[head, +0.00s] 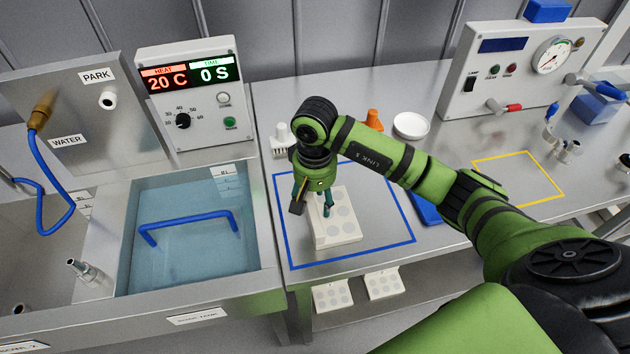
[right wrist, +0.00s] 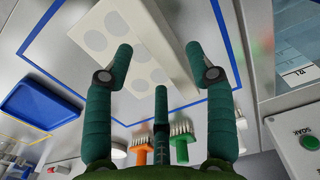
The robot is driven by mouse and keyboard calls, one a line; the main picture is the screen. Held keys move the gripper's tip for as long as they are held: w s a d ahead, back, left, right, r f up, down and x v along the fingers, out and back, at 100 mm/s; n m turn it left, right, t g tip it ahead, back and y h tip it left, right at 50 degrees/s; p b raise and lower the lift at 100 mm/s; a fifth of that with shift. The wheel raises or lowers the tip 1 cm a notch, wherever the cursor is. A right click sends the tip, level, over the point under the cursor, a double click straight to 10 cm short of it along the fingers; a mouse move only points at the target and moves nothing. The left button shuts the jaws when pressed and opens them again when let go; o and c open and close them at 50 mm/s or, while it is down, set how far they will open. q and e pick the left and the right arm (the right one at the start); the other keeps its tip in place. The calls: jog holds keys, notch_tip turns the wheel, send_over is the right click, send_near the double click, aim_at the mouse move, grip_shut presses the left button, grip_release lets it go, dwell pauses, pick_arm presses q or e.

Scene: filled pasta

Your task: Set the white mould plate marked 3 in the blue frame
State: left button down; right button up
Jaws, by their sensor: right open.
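A white mould plate (head: 336,222) with round grey marks lies flat inside the blue frame (head: 350,255) on the steel bench. It also shows in the right wrist view (right wrist: 145,28). No number can be read on it. My right gripper (head: 312,206) is over the plate, fingers pointing down, and hides part of it. In the right wrist view its fingers (right wrist: 160,62) are spread and nothing is between them. Two more white plates, one on the left (head: 332,294) and one on the right (head: 383,283), are on the shelf below. My left gripper is not in view.
A water tank (head: 185,255) with a blue handle is left of the frame. White and orange brushes (right wrist: 138,152), a white dish (head: 411,126) and a blue tray (right wrist: 38,100) are around it. A yellow frame (head: 540,200) is at the right, empty.

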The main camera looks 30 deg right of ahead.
notch_tip(320, 180, up, 9)
jog(key=b, duration=0.2)
jog(key=shift+f, duration=0.15)
jog(key=shift+w+a, duration=0.1)
jog(key=shift+w, duration=0.05)
